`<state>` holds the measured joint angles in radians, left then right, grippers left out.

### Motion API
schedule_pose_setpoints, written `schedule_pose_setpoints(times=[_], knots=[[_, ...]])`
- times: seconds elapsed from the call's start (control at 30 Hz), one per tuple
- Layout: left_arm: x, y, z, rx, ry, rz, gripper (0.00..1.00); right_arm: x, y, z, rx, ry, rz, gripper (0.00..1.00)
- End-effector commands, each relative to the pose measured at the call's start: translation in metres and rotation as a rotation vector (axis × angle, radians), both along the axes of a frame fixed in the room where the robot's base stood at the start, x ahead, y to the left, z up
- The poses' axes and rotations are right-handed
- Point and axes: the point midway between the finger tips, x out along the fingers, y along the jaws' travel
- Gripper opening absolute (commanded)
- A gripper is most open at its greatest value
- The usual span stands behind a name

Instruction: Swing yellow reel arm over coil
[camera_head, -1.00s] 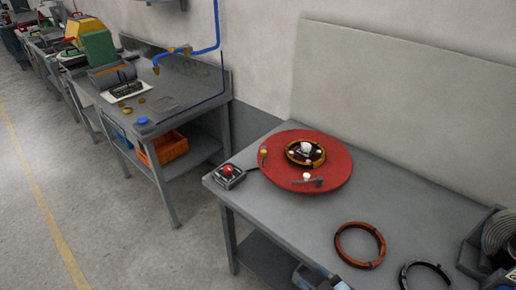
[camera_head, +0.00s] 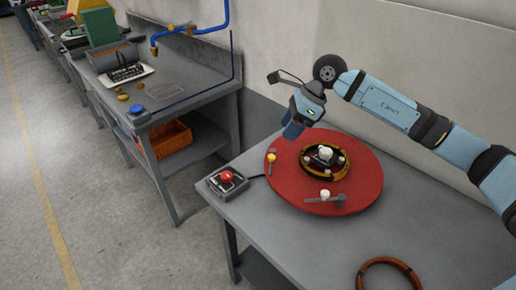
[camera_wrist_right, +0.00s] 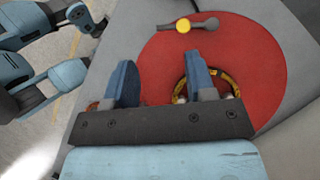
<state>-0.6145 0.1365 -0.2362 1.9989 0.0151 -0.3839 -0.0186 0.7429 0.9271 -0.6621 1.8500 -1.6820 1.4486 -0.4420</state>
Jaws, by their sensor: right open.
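The yellow reel arm (camera_head: 271,158) is a short grey lever with a yellow knob, near the left edge of a red reel disc (camera_head: 355,193). In the right wrist view the yellow reel arm (camera_wrist_right: 205,25) lies near the top of the disc, outside the coil. The coil (camera_head: 342,172) is a dark ring with yellowish bands around the disc's middle. My right gripper (camera_head: 293,131) is open and empty above the disc's far left edge. In the right wrist view its two blue fingers (camera_wrist_right: 161,72) point towards the disc, apart from the yellow arm. My left gripper is not recognisable.
A second lever with a white knob (camera_head: 325,197) lies on the disc's near side. A red-button box (camera_head: 227,180) stands on the table's left corner. A loose copper ring (camera_head: 388,262) lies at the front right. A bench with blue pipe (camera_head: 190,31) stands to the left.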

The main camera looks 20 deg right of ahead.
Motion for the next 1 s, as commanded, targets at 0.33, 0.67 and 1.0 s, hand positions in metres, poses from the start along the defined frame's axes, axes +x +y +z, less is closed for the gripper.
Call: schedule_pose_setpoints(times=[0.33, 0.67, 1.0], knots=[[0.0, 0.001, -0.001, 0.002, -0.001, -0.002, 0.43, 0.01, -0.024, -0.006, -0.134, -0.024, -0.006, 0.5], [-0.001, 0.002, 0.003, 0.009, 0.002, -0.002, 0.43, 0.021, 0.001, -0.069, -0.131, -0.024, -0.006, 0.5], [0.0, 0.002, 0.009, 0.008, -0.001, -0.002, 0.43, 0.029, 0.017, -0.112, -0.131, -0.027, -0.006, 0.5]])
